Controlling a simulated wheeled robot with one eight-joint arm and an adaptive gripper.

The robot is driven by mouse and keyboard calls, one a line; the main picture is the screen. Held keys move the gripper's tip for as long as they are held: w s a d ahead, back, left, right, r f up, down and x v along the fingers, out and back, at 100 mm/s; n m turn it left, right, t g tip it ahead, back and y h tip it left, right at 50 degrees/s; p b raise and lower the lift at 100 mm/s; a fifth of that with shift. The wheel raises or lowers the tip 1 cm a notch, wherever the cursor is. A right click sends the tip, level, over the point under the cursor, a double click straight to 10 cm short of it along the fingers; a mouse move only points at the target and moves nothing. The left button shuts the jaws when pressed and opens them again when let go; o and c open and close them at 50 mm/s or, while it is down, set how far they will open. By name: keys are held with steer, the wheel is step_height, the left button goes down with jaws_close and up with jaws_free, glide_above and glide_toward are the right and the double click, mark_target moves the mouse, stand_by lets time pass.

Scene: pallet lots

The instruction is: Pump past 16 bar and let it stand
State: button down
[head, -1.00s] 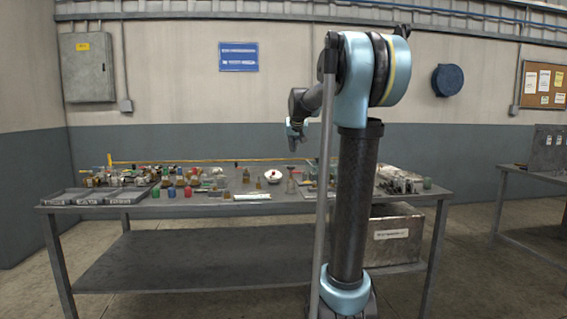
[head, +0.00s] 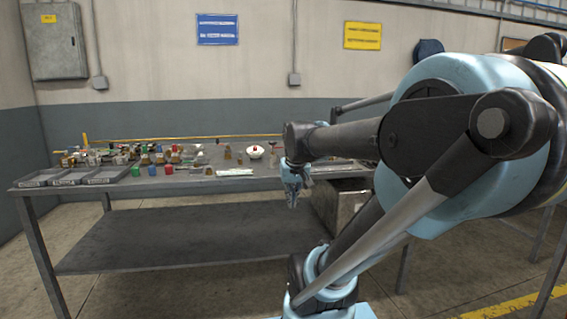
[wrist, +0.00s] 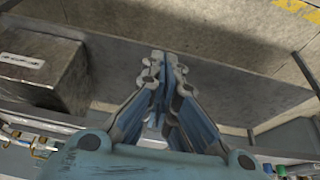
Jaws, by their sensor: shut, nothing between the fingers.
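My gripper (head: 293,203) hangs fingers down at the front of the workbench (head: 135,187), near its right part. In the wrist view my gripper (wrist: 163,66) shows its fingers together, with nothing between them. No pump or pressure gauge can be made out for certain among the small items on the bench. A white bowl-like item with a red top (head: 256,151) stands toward the back, left of my gripper. My arm hides the right end of the bench.
Grey trays (head: 108,175) line the bench's left front. Red (head: 168,169) and blue (head: 152,171) small items and several others crowd behind. A grey box (wrist: 42,72) sits below the bench top. A yellow floor stripe (head: 510,307) lies at front right.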

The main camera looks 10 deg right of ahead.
steer(key=s+f+g, duration=0.2)
steer(key=s+f, duration=1)
steer(key=s, duration=0.1)
steer(key=shift+s, duration=0.35)
steer(key=shift+d+f, duration=0.1)
